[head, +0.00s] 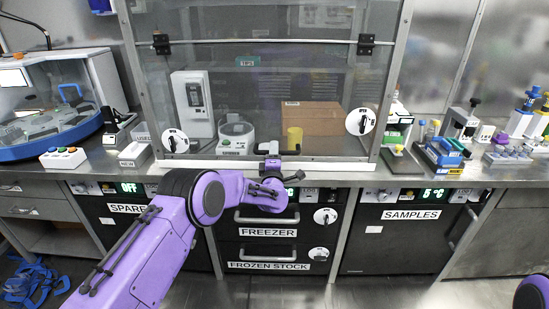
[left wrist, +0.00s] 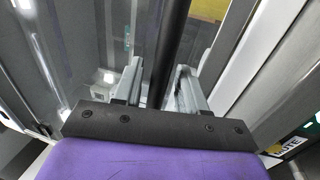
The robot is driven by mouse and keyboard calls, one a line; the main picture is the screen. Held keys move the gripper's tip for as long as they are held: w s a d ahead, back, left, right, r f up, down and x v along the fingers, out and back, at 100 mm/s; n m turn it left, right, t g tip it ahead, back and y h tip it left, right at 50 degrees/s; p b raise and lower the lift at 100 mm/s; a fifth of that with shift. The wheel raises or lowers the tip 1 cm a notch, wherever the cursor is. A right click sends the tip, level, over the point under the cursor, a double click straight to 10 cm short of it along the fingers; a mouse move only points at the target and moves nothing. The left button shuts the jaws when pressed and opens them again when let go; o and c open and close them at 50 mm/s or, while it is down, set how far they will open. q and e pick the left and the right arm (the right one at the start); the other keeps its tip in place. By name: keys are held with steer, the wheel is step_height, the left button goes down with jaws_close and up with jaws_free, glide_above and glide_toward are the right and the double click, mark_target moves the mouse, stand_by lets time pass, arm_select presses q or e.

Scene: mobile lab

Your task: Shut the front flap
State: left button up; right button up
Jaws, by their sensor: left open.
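The front flap (head: 250,100) is a clear pane on the hood, with two black hinges (head: 366,44) near its top. It hangs down close to the hood's pale sill; I cannot tell whether a small gap is left. A dark handle bar (head: 290,152) is at its lower middle. My left gripper (head: 271,163) is at this handle, partly hidden by its own wrist. In the left wrist view the open fingers (left wrist: 158,75) have the dark bar (left wrist: 171,45) running between them. I cannot tell whether they touch it. My right gripper is out of view.
Behind the pane are a cardboard box (head: 312,118), a yellow cup (head: 294,138) and a white device (head: 192,103). A centrifuge (head: 60,105) stands left on the counter; racks and bottles (head: 440,152) stand right. Freezer drawers (head: 267,219) are below.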

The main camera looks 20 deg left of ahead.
arm_select(q)
steer(key=b+v, duration=0.1)
steer(key=v, duration=0.9)
steer(key=shift+f, duration=0.1)
steer(key=s+f+m+g+h, duration=0.4)
steer(key=s+f+m+g, duration=0.6)
steer(key=s+f, duration=1.2)
steer(key=s+a+f+m+g, duration=0.1)
steer(key=s+f+m+g, duration=0.1)
steer(key=s, duration=1.1)
steer(key=s+a+f+m+g, duration=0.2)
steer(key=s+f, duration=0.3)
steer(key=s, duration=0.8)
steer(key=shift+f+m+g, duration=0.35)
steer(key=shift+m+g, duration=0.35)
steer(key=shift+g, duration=0.2)
